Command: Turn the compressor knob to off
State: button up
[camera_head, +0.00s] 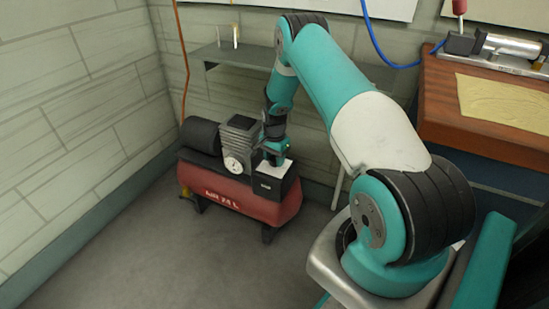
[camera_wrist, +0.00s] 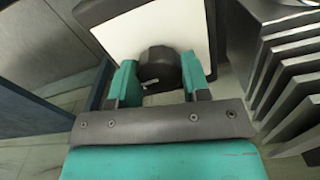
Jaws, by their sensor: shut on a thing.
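The compressor (camera_head: 235,190) has a red tank and stands on the floor by the wall corner. Its black switch box (camera_head: 268,187) sits at the right end of the tank and has a pale top plate, which fills the upper middle of the wrist view (camera_wrist: 195,40). The black knob (camera_wrist: 158,68) is on that plate, with a small light mark near its lower edge. My gripper (camera_wrist: 158,82) has its teal fingers on both sides of the knob, shut on it. In the head view my gripper (camera_head: 275,152) comes down onto the box from above; the knob is hidden there.
Dark cooling fins (camera_wrist: 285,75) stand close to the right in the wrist view. A pressure gauge (camera_head: 233,164) faces front. A grey shelf (camera_head: 225,54) is on the wall behind my arm. A wooden workbench (camera_head: 450,110) is at the right. The floor in front is clear.

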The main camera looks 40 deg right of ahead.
aim_at(275, 158)
jog(key=n, duration=0.4)
jog(key=shift+p, duration=0.3)
jog(key=n, duration=0.4)
jog(key=shift+n, duration=0.4)
jog(key=n, duration=0.4)
jog(key=shift+p, duration=0.35)
jog(key=shift+n, duration=2.1)
jog(key=o, duration=0.9)
jog(key=shift+o, duration=0.2)
jog(key=shift+r, duration=0.15)
notch_tip(275, 158, up, 17)
jog(key=p, duration=0.2)
jog(key=shift+p, duration=0.35)
